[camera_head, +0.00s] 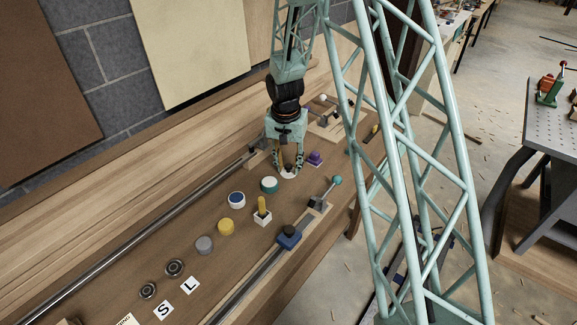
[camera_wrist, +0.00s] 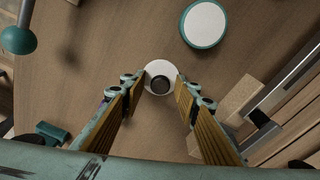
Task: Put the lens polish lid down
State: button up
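My gripper (camera_head: 288,168) points down over the wooden bench. A small white round piece with a dark round centre (camera_wrist: 160,76), which I take for the lens polish lid, sits between my fingertips in the wrist view. The two ribbed yellow finger pads (camera_wrist: 162,84) meet its rim on both sides. In the head view the white piece (camera_head: 289,175) shows just below the fingertips, low over the bench. I cannot tell if it touches the bench. A teal round tin with a white top (camera_head: 269,184) stands beside it; it also shows in the wrist view (camera_wrist: 205,24).
A purple piece (camera_head: 315,159) stands to the right. A blue tin (camera_head: 236,199), a yellow tin (camera_head: 226,227), a grey tin (camera_head: 204,245) and a white block with a yellow post (camera_head: 262,214) stand nearer. A rail with a blue slider (camera_head: 289,237) runs along the front.

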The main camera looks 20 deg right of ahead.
aim_at(288, 167)
jog(key=shift+r, duration=0.15)
notch_tip(288, 167, up, 12)
jog(key=s+p, duration=0.1)
jog(key=shift+a, duration=0.4)
dwell(0.7)
jog(key=shift+s, duration=0.1)
dwell(0.4)
